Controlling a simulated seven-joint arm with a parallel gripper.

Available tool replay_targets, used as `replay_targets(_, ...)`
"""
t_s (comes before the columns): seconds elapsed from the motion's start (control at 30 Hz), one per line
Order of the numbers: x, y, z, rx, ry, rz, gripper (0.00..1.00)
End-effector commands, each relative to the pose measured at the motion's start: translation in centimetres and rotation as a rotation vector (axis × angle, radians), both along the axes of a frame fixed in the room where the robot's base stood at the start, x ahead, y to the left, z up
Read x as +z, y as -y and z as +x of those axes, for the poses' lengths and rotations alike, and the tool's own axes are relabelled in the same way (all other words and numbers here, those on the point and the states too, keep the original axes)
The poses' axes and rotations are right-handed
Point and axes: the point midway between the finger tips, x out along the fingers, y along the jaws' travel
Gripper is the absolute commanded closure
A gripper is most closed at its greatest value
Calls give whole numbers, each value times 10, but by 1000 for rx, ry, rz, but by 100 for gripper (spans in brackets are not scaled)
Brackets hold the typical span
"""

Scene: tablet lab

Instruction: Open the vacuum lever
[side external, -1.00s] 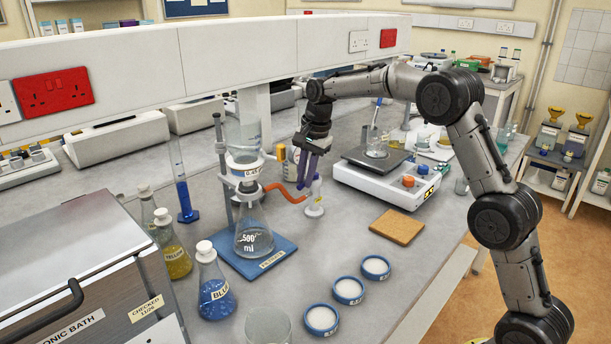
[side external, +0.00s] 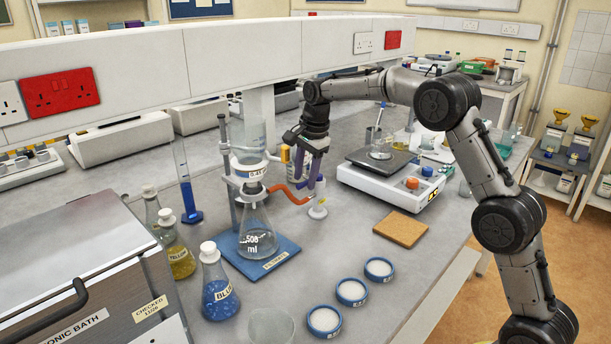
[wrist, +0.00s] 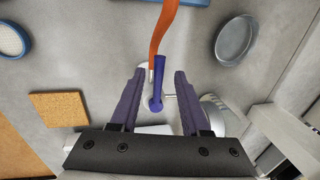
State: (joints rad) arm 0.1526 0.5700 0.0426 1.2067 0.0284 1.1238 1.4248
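The vacuum lever (wrist: 158,80) is a small blue-purple handle on a white-based vacuum tap, with an orange hose (wrist: 164,28) running to it. In the side view the lever (side external: 320,184) stands above the tap's round white base (side external: 317,212), right of the filter flask (side external: 257,242). The orange hose (side external: 283,190) reaches from the flask's stand to the tap. My gripper (wrist: 158,73) has purple fingers, one each side of the lever, with a visible gap on both sides. In the side view my gripper (side external: 308,178) points down close to the lever; contact there cannot be told.
The flask stands on a blue base (side external: 270,264) left of my gripper. A cork mat (side external: 400,229) and a balance (side external: 390,183) lie to the right. Blue-rimmed dishes (side external: 351,292) and a blue-filled flask (side external: 217,295) are in front.

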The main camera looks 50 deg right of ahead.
Motion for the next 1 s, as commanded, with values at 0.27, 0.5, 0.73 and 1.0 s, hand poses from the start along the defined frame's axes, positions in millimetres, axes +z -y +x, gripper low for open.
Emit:
replay_targets(0.27, 1, -1, -1, 1, -2, 1, 54)
replay_targets(0.5, 32, 0, -6, 1, 2, 1, 54)
replay_targets(0.73, 82, 0, -16, 0, 2, 0, 54)
replay_targets(1.0, 124, 0, -25, 0, 1, 0, 54)
